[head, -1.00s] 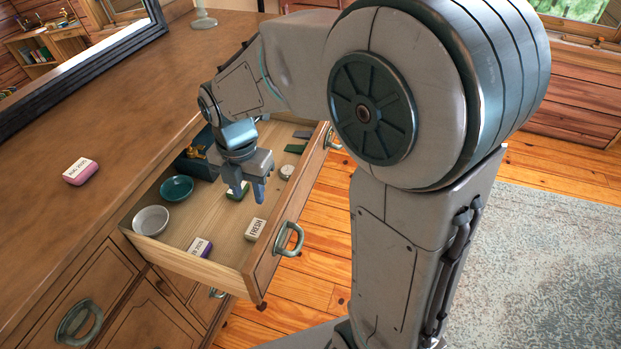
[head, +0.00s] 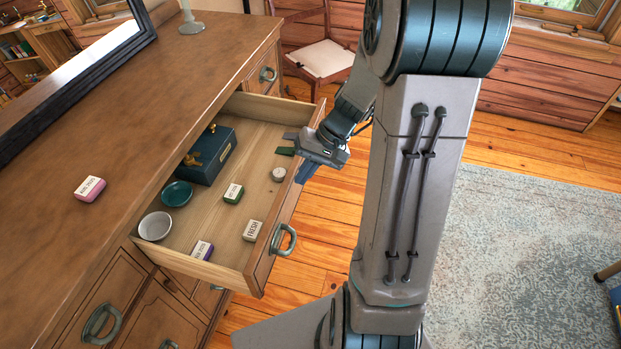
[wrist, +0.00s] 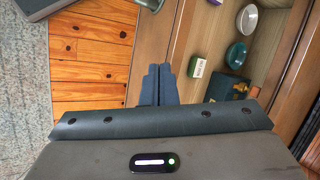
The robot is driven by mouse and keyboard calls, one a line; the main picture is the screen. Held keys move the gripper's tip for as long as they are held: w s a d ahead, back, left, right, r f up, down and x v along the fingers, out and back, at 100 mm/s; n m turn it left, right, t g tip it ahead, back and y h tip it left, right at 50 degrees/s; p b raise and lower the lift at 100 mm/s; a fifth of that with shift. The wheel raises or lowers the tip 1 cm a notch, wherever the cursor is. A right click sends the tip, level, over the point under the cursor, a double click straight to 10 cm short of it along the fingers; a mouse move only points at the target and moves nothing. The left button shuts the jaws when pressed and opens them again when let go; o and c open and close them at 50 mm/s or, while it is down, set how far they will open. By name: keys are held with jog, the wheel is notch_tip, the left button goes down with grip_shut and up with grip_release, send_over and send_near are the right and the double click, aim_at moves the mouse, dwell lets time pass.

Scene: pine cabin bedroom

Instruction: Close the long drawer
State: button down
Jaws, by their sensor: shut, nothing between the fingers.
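The long drawer (head: 262,276) of the wooden dresser stands pulled out in the head view. It holds a white bowl (head: 155,226), a teal bowl (head: 176,193), a dark teal box (head: 212,158) with brass-coloured parts, several small labelled blocks and a small round tin (head: 279,174). My gripper (head: 303,178) is at the drawer's front panel, over or just outside its top edge; I cannot tell whether it touches. In the wrist view my gripper's fingers (wrist: 158,85) are together and empty, beside the drawer's front panel (wrist: 155,35). The drawer handle (head: 284,239) is nearer the camera than my gripper.
A pink-and-white block (head: 89,188) lies on the dresser top (head: 140,110), beside a dark-framed mirror (head: 75,70). A chair (head: 318,58) stands behind the drawer's far end. Wooden floor (head: 320,235) lies open in front of the drawer, with a pale rug (head: 520,230) further right.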

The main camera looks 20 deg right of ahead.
jog(key=s+d+f+m+t, duration=0.1)
jog(key=d+f+m+t, duration=0.15)
jog(key=d+m, duration=0.6)
jog(key=s+d+f+m+t, duration=0.1)
jog(key=d+m+t, duration=0.25)
jog(key=m, duration=1.05)
jog(key=w+a+f, duration=0.6)
jog(key=w+a, duration=0.1)
jog(key=a, duration=0.1)
jog(key=shift+w+a+f+g+y, duration=0.15)
jog(key=shift+a+f+g+y, duration=0.1)
jog(key=shift+f+g+y, duration=0.1)
